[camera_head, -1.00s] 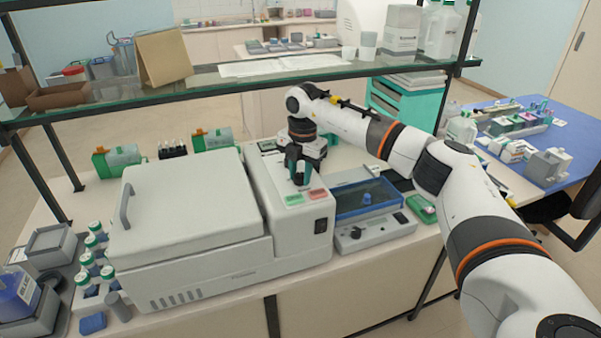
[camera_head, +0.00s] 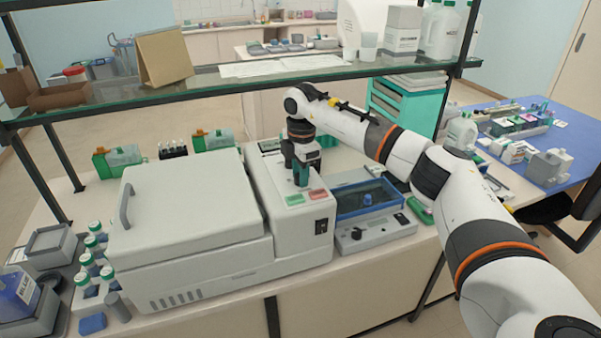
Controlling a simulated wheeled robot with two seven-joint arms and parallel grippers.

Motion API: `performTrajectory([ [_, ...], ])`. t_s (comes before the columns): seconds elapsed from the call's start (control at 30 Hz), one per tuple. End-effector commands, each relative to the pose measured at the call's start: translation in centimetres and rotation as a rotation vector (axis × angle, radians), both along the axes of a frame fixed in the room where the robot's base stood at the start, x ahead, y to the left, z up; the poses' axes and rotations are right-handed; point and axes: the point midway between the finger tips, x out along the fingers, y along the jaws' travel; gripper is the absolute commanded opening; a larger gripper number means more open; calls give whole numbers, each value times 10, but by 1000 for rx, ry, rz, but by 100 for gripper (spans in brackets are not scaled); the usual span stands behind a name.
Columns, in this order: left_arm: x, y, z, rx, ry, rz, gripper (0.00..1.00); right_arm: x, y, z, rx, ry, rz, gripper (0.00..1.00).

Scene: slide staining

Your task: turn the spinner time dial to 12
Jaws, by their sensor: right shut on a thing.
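The spinner (camera_head: 190,205) is a large white machine with a closed lid and a grey handle on its left. Its control panel (camera_head: 316,210) is on the right part, with a green button (camera_head: 293,200), a red button (camera_head: 318,194) and a dark display on the front. My right gripper (camera_head: 301,180) points down onto the top of this panel, behind the green button. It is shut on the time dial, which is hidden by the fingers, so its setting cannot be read. My left gripper is not in view.
A glass shelf (camera_head: 200,92) spans above the bench behind the spinner. A blue-lidded device (camera_head: 368,198) with a knob stands close to the right. Green-capped bottles (camera_head: 90,262) stand at the left. Green racks sit behind the spinner.

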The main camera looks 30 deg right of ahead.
Motion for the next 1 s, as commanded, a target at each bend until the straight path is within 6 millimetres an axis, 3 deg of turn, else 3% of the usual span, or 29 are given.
performTrajectory([
  [0.37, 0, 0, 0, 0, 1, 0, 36, 2, -1, 4, 1, -11, -7, 7],
  [0.4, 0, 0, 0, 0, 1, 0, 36, 2, -1, 4, 2, -11, -7, 35],
  [0.5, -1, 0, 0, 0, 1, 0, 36, 2, -1, 4, 1, -8, -6, 51],
  [0.83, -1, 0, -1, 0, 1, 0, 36, 1, 0, 3, 1, -4, -4, 52],
  [1.0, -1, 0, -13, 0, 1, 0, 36, 0, 0, 22, 1, -7, -4, 52],
])
